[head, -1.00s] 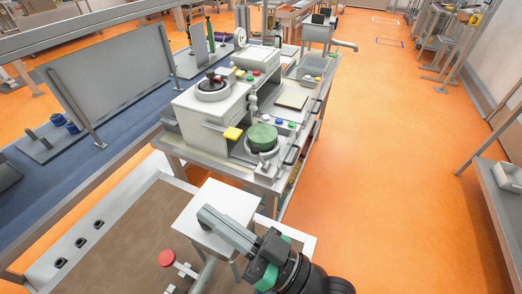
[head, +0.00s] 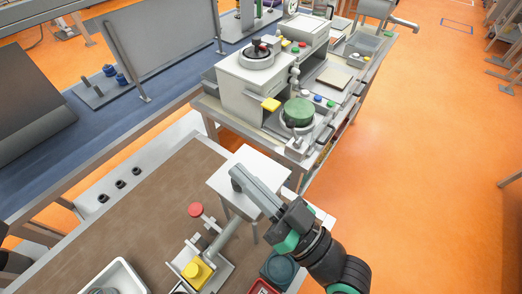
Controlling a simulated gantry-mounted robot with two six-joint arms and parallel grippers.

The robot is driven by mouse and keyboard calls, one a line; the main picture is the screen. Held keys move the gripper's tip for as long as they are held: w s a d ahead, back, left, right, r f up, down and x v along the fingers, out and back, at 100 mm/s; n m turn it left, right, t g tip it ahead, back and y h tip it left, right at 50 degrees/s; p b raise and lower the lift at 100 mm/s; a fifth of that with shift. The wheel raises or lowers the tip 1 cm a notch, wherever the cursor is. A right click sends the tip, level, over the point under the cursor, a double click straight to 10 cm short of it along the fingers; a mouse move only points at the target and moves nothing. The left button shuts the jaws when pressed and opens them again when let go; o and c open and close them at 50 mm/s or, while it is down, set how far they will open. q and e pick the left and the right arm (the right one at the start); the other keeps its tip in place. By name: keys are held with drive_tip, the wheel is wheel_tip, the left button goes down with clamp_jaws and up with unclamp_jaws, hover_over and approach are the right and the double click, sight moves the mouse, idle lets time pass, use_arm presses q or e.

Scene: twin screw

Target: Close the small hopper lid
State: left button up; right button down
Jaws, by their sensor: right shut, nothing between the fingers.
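My right gripper (head: 238,178) comes in from the bottom right, shut and empty. Its tip overlaps the white flat square top (head: 233,162) of a legged unit at the near end of the machine bench. I cannot tell whether it touches that top. I cannot tell for certain whether this flat top is the small hopper lid. A white machine housing (head: 236,90) stands behind it, with a round black-and-silver fitting (head: 258,57) on top. A green round cap (head: 298,110) sits at its front. My left gripper is not in view.
On the brown near table stand a red-topped knob (head: 196,210), a yellow block (head: 197,271) and a white tray (head: 117,278). A blue-topped bench (head: 60,165) runs along the left.

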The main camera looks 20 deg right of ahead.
drive_tip(key=shift+s+d+r, duration=0.1)
drive_tip(key=shift+d+r, duration=0.05)
drive_tip(key=shift+r, duration=0.35)
drive_tip(key=shift+s+d+r, duration=0.1)
drive_tip(key=shift+r, duration=0.35)
use_arm(q)
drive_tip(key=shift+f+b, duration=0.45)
drive_tip(key=shift+b, duration=0.75)
use_arm(e)
drive_tip(key=v, duration=0.9)
drive_tip(key=shift+d+f, duration=0.3)
drive_tip(key=shift+d, duration=0.05)
